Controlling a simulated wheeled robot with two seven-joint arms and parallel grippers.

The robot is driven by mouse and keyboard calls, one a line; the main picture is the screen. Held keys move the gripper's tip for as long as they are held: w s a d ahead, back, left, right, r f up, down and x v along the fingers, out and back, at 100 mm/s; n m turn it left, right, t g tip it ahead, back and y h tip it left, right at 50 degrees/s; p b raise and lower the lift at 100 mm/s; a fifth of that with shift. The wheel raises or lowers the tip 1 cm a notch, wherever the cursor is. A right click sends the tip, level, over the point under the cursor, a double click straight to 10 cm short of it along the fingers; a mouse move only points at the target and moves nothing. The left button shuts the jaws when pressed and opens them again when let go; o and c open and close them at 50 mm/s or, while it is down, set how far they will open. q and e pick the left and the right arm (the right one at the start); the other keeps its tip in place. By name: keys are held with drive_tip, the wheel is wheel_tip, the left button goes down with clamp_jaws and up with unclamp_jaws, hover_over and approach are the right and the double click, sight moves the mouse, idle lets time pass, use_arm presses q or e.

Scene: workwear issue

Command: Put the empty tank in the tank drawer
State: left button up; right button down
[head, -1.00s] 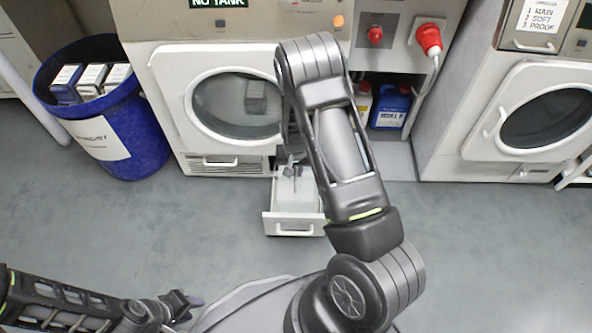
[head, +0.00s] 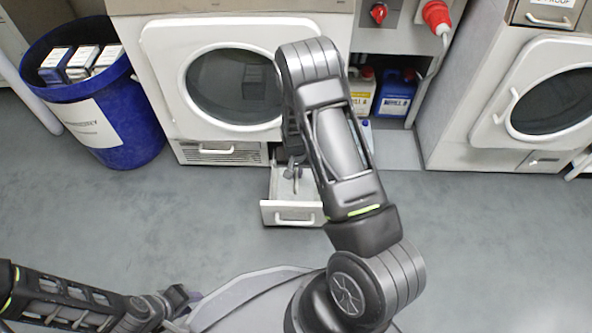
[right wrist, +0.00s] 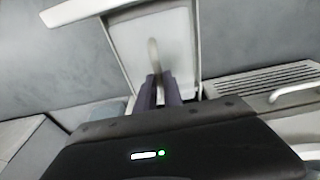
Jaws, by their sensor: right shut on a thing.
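The tank drawer (head: 291,213) is pulled out below the front of the middle machine, partly hidden by my right arm. My right gripper (head: 294,171) is over the drawer, its fingers pointing down. In the right wrist view the gripper (right wrist: 159,90) is shut on a pale handle (right wrist: 153,55), which looks like the tank's. The pale tank (right wrist: 176,40) appears to lie within the drawer's walls, but blur hides whether it sits fully down. My left gripper (head: 180,300) is low at the left, far from the drawer; its fingers are too unclear to judge.
A blue bin (head: 140,130) with several boxes stands at the left. A blue jug (head: 397,95) and a yellow-labelled bottle (head: 362,92) stand in a recess behind my right arm. Another machine (head: 480,120) is at the right. The floor before the drawer is clear.

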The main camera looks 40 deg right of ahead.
drive_tip(key=shift+f+b, duration=0.35)
drive_tip(key=shift+f, duration=0.25)
idle(0.3)
drive_tip(key=c, duration=1.4)
unclamp_jaws()
drive_tip(key=shift+r, duration=0.1)
drive_tip(key=shift+r+p, duration=0.3)
drive_tip(key=shift+r, duration=0.05)
drive_tip(key=r+p, duration=0.1)
drive_tip(key=r, duration=0.1)
drive_tip(key=r+p, duration=0.1)
drive_tip(key=r, duration=0.1)
drive_tip(key=s+r+p, duration=0.1)
drive_tip(key=r, duration=0.2)
drive_tip(key=shift+a, duration=0.35)
drive_tip(key=shift+f, duration=0.1)
